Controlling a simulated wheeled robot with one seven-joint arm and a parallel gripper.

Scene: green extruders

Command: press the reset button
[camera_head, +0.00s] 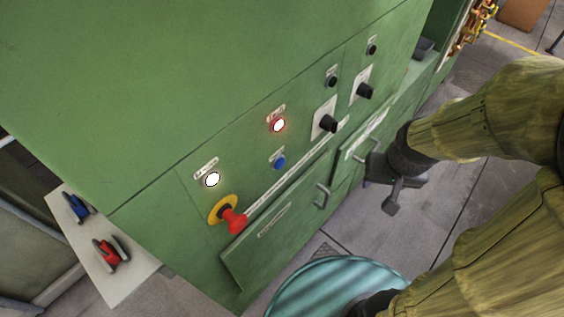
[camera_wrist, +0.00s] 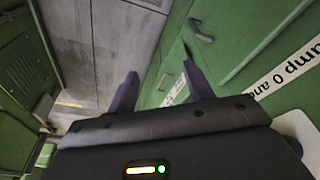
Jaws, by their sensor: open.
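The green panel (camera_head: 240,150) in the head view carries several controls. A blue button (camera_head: 279,162) sits below a red-lit button (camera_head: 278,125); its small label is too small to read, so I cannot confirm which one is the reset button. A white-lit button (camera_head: 212,179) is further left. A red mushroom knob (camera_head: 235,222) on a yellow ring is below it. My gripper (camera_head: 391,203) is right of these controls, apart from them, near the door handles. In the wrist view my gripper (camera_wrist: 162,88) has its two fingers apart with nothing between them.
Black rotary knobs (camera_head: 328,123) and small dark buttons (camera_head: 332,81) are on the panel's right. Door handles (camera_head: 322,195) stick out below. A teal round drum top (camera_head: 335,290) stands on the floor in front. A side shelf (camera_head: 122,285) holds red and blue tools.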

